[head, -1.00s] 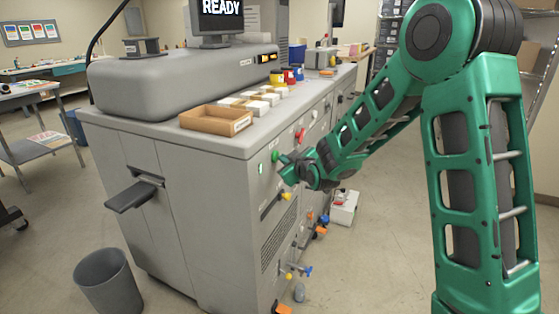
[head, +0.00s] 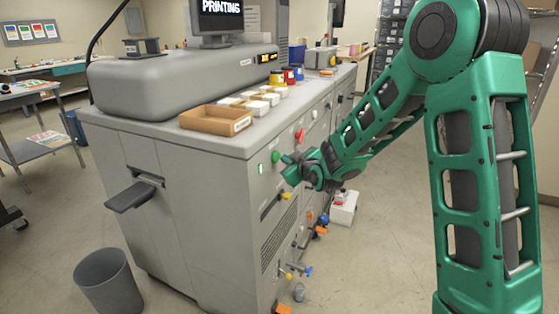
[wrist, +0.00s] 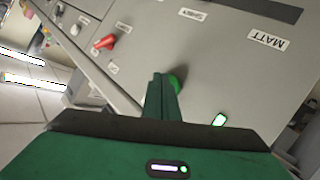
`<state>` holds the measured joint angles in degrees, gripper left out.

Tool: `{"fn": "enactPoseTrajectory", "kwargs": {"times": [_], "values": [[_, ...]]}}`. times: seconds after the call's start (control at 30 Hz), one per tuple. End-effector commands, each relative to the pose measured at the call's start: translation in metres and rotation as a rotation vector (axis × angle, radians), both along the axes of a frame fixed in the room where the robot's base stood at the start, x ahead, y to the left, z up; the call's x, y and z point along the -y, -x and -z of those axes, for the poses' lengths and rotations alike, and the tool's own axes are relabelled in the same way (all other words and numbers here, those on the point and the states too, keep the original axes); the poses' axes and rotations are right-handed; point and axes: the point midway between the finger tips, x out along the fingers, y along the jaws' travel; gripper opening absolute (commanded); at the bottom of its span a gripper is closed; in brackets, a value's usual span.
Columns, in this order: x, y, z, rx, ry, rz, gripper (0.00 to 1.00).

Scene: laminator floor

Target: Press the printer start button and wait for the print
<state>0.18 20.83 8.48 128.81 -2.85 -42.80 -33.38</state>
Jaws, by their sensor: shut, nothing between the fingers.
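The printer (head: 170,165) is a big grey machine, and its screen (head: 220,14) reads "PRINTING". A green button (head: 276,156) is on its front panel; it also shows in the wrist view (wrist: 173,82), partly hidden behind my fingers. My gripper (head: 287,158) is shut and empty, its tips close beside the green button. I cannot tell whether they touch it. In the wrist view my gripper (wrist: 162,92) points at the panel. A small lit green light (wrist: 219,119) is to the right of the button. The output tray (head: 135,194) on the printer's left side looks empty.
A red knob (head: 300,134) and yellow handle (head: 286,196) stick out of the panel near my gripper. A cardboard tray (head: 215,121) and several jars sit on top. A grey bin (head: 108,285) stands on the floor below the output tray. Floor at right is mostly clear.

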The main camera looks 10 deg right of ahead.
Motion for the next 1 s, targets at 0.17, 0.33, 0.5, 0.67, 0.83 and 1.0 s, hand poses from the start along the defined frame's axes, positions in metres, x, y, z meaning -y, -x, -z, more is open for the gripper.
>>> {"fn": "enactPoseTrajectory", "kwargs": {"times": [0.17,0.33,0.5,0.67,0.83,1.0], "values": [[0.006,0.004,0.0,0.0,-0.001,0.001,0.0],[0.006,0.004,0.0,0.001,0.0,0.001,0.0],[0.008,0.005,0.0,0.0,0.0,0.001,0.0],[0.019,0.012,0.001,-0.002,0.0,0.003,0.0],[0.03,0.021,0.0,-0.001,0.0,0.003,0.0],[0.041,0.029,0.0,-0.001,0.0,0.003,0.0]]}}
